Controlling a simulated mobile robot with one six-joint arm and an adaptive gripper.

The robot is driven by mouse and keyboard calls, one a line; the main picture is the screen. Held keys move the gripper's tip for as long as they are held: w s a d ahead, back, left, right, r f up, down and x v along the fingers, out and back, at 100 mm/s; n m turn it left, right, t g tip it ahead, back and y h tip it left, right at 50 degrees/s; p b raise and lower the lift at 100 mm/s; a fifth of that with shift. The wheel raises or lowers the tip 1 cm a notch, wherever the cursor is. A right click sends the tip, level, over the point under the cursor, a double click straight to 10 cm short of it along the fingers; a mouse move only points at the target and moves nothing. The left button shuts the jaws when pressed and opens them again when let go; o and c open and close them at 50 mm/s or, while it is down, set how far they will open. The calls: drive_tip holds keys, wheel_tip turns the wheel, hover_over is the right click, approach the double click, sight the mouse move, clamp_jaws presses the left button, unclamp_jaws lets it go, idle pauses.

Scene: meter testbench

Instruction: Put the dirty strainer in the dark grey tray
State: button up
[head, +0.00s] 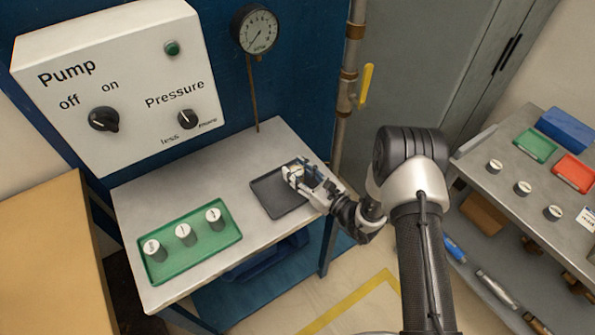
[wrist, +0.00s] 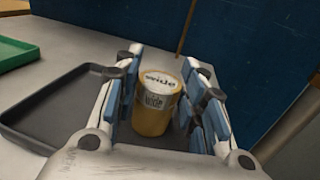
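The strainer (wrist: 156,105) is a yellowish-brown cylinder with a pale top and label, both reading "wide". In the wrist view it stands upright between the blue pads of my gripper (wrist: 160,100). A narrow dark gap shows between the strainer's lower right side and the right pad; on the left the pad is very close. The dark grey tray (head: 273,195) lies flat on the bench, and the strainer is over or in its right part. The tray also shows in the wrist view (wrist: 55,110). The strainer's base is partly hidden. My gripper also shows in the head view (head: 296,175).
A green tray (head: 200,262) with three white-topped cylinders (head: 184,234) is on the bench's left. The pump panel (head: 120,85) and a gauge (head: 255,30) rise behind. A pipe with a yellow handle (head: 366,85) stands right of the bench. A second grey table (head: 490,205) holds more cylinders and trays.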

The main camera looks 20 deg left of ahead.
drive_tip(key=o, duration=0.3)
drive_tip(key=shift+r, duration=0.1)
drive_tip(key=shift+r, duration=0.2)
drive_tip(key=p+v, duration=0.3)
drive_tip(key=v, duration=0.9)
drive_tip(key=s+a+r+n+g, duration=0.1)
drive_tip(key=s+r+n+g, duration=0.15)
drive_tip(key=r, duration=0.25)
drive_tip(key=s+a+r+n+g+y, duration=0.1)
drive_tip(key=r+n+g, duration=0.15)
drive_tip(key=r, duration=0.25)
drive_tip(key=s+a+r+n+g, duration=0.1)
drive_tip(key=r+n+g, duration=0.1)
drive_tip(key=r+n, duration=0.15)
drive_tip(key=s+d+r+n+g+h, duration=0.1)
drive_tip(key=s+r+n+g+h, duration=0.2)
drive_tip(key=s+r+n+g, duration=0.4)
drive_tip(key=s+d+r+n+t+h, duration=0.4)
drive_tip(key=s+d+t+h, duration=0.1)
drive_tip(key=d, duration=0.6)
drive_tip(key=s+d+r+n+t+h, duration=0.4)
drive_tip(key=s+d+h, duration=0.4)
drive_tip(key=d, duration=0.2)
drive_tip(key=shift+d+r+t+h, duration=0.4)
drive_tip(key=shift+r+t, duration=0.1)
drive_tip(key=shift+r, duration=0.3)
